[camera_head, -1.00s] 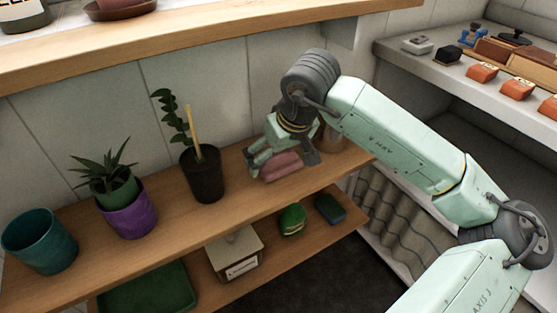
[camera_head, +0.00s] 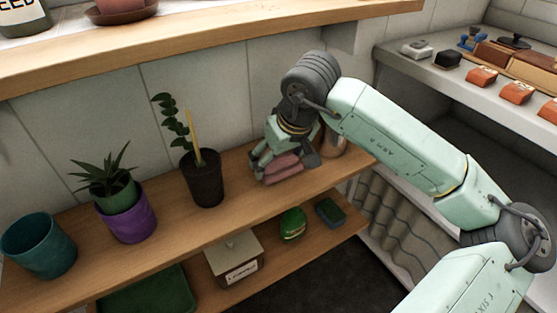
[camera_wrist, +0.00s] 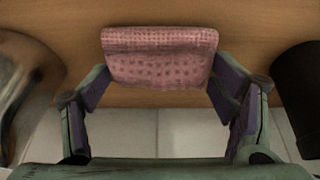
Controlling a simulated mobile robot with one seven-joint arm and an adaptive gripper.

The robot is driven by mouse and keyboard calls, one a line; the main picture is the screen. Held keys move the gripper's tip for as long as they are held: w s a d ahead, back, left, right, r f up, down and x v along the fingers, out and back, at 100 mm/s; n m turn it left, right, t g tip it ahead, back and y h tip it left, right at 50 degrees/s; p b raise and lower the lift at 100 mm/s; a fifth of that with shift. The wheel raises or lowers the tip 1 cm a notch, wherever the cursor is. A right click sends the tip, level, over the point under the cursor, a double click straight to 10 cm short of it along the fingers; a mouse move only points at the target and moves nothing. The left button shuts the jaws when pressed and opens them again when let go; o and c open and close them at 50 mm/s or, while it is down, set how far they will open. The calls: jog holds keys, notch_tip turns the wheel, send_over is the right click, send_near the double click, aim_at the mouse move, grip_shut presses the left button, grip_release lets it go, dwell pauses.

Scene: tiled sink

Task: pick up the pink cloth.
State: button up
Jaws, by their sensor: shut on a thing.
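The pink cloth (camera_head: 284,168) is a folded, dotted bundle at the right part of the wooden shelf. My gripper (camera_head: 285,163) is over it with its fingers at either side, shut on the cloth. In the wrist view the cloth (camera_wrist: 158,57) lies between the two fingertips of my gripper (camera_wrist: 160,88), above or on the wood; I cannot tell whether it is clear of the shelf. My gripper hides part of the cloth in the head view.
A dark pot with a plant (camera_head: 204,178) stands left of my gripper, and a metallic vessel (camera_head: 333,143) close on its right. A purple pot (camera_head: 128,218) and a teal pot (camera_head: 38,246) stand farther left. The upper shelf (camera_head: 200,48) runs above. The lower shelf holds a green item (camera_head: 292,223) and a sponge (camera_head: 330,212).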

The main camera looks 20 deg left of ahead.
jog(key=shift+r, duration=0.45)
notch_tip(320, 180, up, 2)
jog(key=shift+r, duration=0.2)
jog(key=s+d+b, duration=0.1)
jog(key=s+d, duration=0.2)
jog(key=s+d+r+b, duration=0.1)
jog(key=s+d, duration=0.7)
jog(key=shift+s+r+b, duration=0.15)
jog(key=shift+s+b, duration=0.1)
jog(key=shift+b, duration=0.15)
jog(key=shift+c, duration=0.7)
jog(key=shift+o, duration=1.2)
jog(key=c, duration=0.5)
